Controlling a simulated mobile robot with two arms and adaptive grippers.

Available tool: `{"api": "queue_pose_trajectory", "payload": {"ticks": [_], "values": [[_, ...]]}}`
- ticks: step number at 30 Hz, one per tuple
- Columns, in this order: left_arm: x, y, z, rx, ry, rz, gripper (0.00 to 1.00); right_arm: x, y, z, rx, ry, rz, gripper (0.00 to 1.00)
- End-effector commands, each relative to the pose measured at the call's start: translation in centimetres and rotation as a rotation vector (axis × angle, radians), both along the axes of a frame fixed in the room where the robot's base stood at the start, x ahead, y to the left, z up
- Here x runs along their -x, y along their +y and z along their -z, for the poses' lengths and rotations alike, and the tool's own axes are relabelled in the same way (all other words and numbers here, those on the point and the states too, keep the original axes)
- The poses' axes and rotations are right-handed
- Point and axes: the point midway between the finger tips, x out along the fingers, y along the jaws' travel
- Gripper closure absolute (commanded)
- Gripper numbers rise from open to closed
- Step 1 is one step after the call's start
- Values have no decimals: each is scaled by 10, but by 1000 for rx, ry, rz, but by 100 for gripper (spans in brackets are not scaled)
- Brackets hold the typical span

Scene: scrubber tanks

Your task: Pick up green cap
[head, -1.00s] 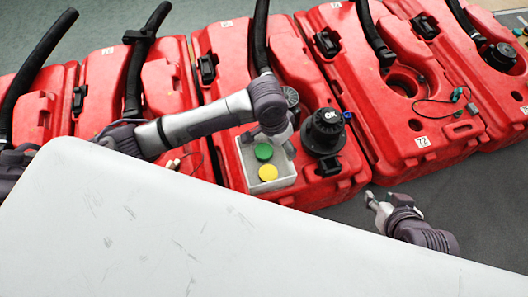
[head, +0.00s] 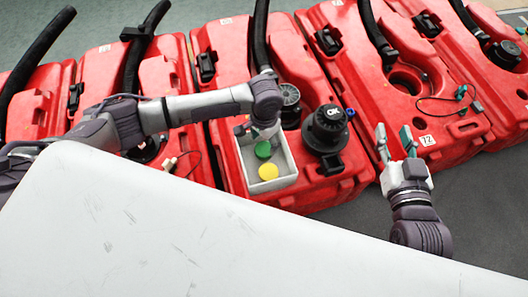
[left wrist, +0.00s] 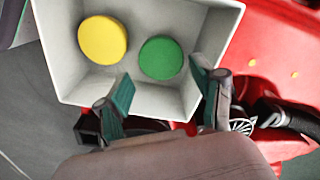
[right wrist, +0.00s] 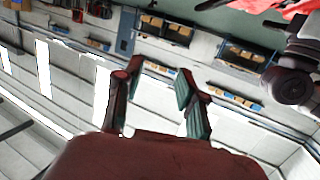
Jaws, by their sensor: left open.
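The green cap (head: 263,150) lies in a white open box on a red tank, beside a yellow cap (head: 268,172). In the left wrist view the green cap (left wrist: 160,58) is right of the yellow cap (left wrist: 102,40). My left gripper (head: 262,135) is over the box (head: 289,178). Its fingers (left wrist: 160,92) are open, one on each side below the green cap in the left wrist view, with nothing between them. My right gripper (head: 395,143) is raised in front of the tanks, fingers apart and empty; its fingers also show in the right wrist view (right wrist: 158,90).
Several red tanks (head: 345,100) with black hoses stand in a row. A black OK-marked cap (head: 327,130) is right of the box. A large white surface (head: 150,235) fills the front left. Dark floor (head: 470,210) is open at the right.

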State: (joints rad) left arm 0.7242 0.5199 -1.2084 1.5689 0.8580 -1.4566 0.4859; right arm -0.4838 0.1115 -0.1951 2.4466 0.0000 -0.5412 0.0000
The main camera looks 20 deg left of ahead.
Motion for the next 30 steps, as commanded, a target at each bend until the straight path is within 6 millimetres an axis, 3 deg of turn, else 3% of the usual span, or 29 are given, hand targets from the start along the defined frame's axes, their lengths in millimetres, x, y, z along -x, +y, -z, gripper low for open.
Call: {"api": "queue_pose_trajectory", "payload": {"ticks": [8, 14, 24, 30], "values": [[0, 0, 11, 0, 0, 0, 32, -4, 4, -18, -28, -110, -7, 60], [-3, 0, 27, 0, 0, 0, 32, -5, 10, -54, -85, -327, -21, 60], [-4, 0, 55, -1, 0, 1, 32, 19, 13, -117, -191, -713, -42, 60], [-4, 0, 59, 0, -1, 1, 32, 27, 12, -129, -213, -789, -45, 60]]}}
